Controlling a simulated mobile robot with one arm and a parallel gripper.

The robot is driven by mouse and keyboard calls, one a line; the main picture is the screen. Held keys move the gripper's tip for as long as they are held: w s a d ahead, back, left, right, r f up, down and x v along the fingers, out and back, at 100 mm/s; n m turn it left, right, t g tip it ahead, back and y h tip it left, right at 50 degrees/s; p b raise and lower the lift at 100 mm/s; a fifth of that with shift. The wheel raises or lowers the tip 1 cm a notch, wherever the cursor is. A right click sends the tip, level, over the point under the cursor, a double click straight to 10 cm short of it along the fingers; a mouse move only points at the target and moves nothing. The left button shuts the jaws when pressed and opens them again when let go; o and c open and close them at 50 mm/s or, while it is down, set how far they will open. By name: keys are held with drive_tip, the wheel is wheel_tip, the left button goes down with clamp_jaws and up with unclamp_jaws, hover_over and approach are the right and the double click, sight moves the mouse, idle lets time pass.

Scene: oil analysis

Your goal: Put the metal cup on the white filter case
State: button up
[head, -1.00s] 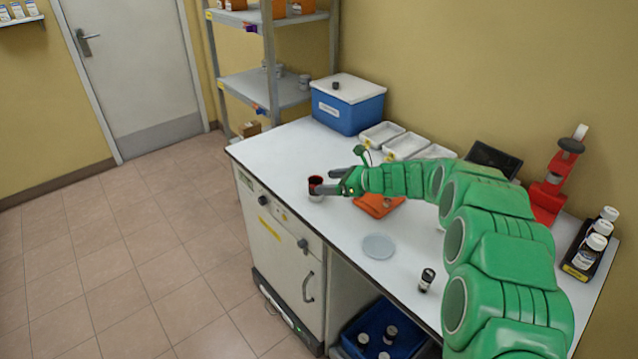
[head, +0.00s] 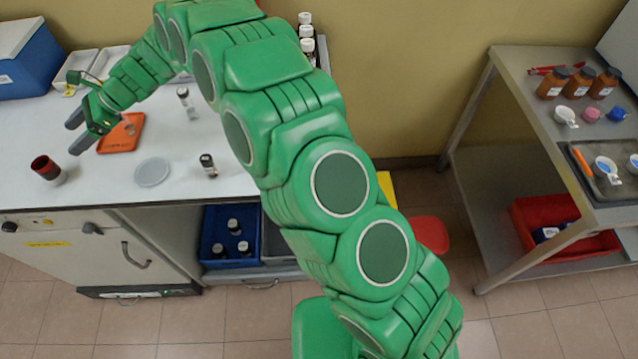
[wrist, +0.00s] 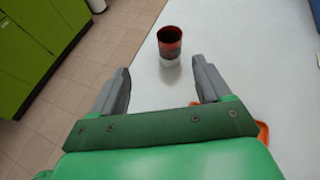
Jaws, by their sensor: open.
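A cup (head: 46,170) with a dark red upper part and a pale, shiny lower part stands upright near the left front of the white bench. It is the likeliest metal cup, and it also shows in the wrist view (wrist: 169,45). My gripper (head: 75,133) is open and empty, low over the bench, behind and to the right of the cup. In the wrist view the cup stands beyond the fingertips (wrist: 162,68), apart from them. A pale round flat disc (head: 152,172), probably the white filter case, lies on the bench to the cup's right, with nothing on it.
An orange tray (head: 122,133) lies beside my gripper. White trays (head: 82,65) and a blue box (head: 25,60) are at the back left. A metal table (head: 520,100) with bottles stands right.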

drive_tip(key=s+d+r+n+h, duration=0.15)
drive_tip(key=d+r, duration=0.25)
drive_tip(key=d, duration=0.6)
drive_tip(key=s+d+r+n+t+h, duration=0.1)
drive_tip(key=s+d+r+n, duration=0.2)
drive_tip(key=d, duration=0.7)
drive_tip(key=s+d+r+n+h, duration=0.2)
drive_tip(key=d+r+n, duration=0.15)
drive_tip(key=d, duration=0.65)
drive_tip(key=s+d+n+h, duration=0.1)
drive_tip(key=s+d+h, duration=0.1)
drive_tip(key=s+d, duration=0.5)
drive_tip(key=s+d+n+t+h, duration=0.1)
drive_tip(key=s+d, duration=0.7)
drive_tip(key=d, duration=0.9)
drive_tip(key=s+d+n+t+h, duration=0.1)
drive_tip(key=s+d+h, duration=0.3)
drive_tip(key=s+d, duration=0.4)
drive_tip(key=d+n, duration=0.1)
drive_tip(key=d, duration=0.3)
drive_tip(key=shift+d+f, duration=0.25)
drive_tip(key=shift+d, duration=0.1)
